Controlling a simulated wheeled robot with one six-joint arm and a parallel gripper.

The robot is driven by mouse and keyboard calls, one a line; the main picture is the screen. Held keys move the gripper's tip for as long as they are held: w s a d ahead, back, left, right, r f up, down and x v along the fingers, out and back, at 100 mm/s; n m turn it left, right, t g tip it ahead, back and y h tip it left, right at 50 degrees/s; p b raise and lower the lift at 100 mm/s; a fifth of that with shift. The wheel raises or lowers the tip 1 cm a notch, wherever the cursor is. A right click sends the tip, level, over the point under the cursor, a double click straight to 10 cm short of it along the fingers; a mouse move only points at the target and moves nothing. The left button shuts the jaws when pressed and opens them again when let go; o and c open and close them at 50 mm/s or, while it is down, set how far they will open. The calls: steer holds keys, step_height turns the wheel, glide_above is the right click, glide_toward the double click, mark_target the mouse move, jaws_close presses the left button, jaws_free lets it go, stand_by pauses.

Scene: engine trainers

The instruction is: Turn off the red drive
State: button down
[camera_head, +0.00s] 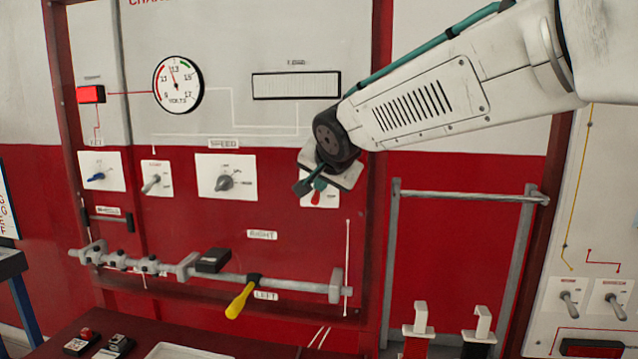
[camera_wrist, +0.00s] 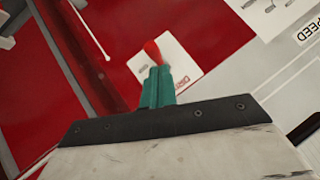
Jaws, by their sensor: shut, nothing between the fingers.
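The drive switch has a red lever (camera_head: 316,198) on a small white plate, at the right end of the row of controls on the red and white panel. My arm and wrist partly cover its plate in the head view. In the wrist view the red lever (camera_wrist: 152,52) shows just beyond my fingertips, over its white plate (camera_wrist: 180,68) with red lettering. My gripper (camera_head: 319,184) is shut and empty, with its teal fingers close to the lever. In the wrist view the fingers (camera_wrist: 157,86) overlap the lever's lower end; I cannot tell whether they touch it.
A blue-knob switch (camera_head: 97,176), a grey lever switch (camera_head: 152,183) and a speed knob (camera_head: 225,183) sit to the left. Below runs a grey shaft with a yellow handle (camera_head: 240,300). A metal rail frame (camera_head: 470,196) stands right.

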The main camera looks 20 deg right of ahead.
steer(key=shift+r, duration=0.75)
steer(key=s+f+v, duration=0.2)
steer(key=v, duration=1.1)
steer(key=shift+f, duration=0.3)
steer(key=shift+w+a, duration=0.1)
steer(key=shift+w, duration=0.05)
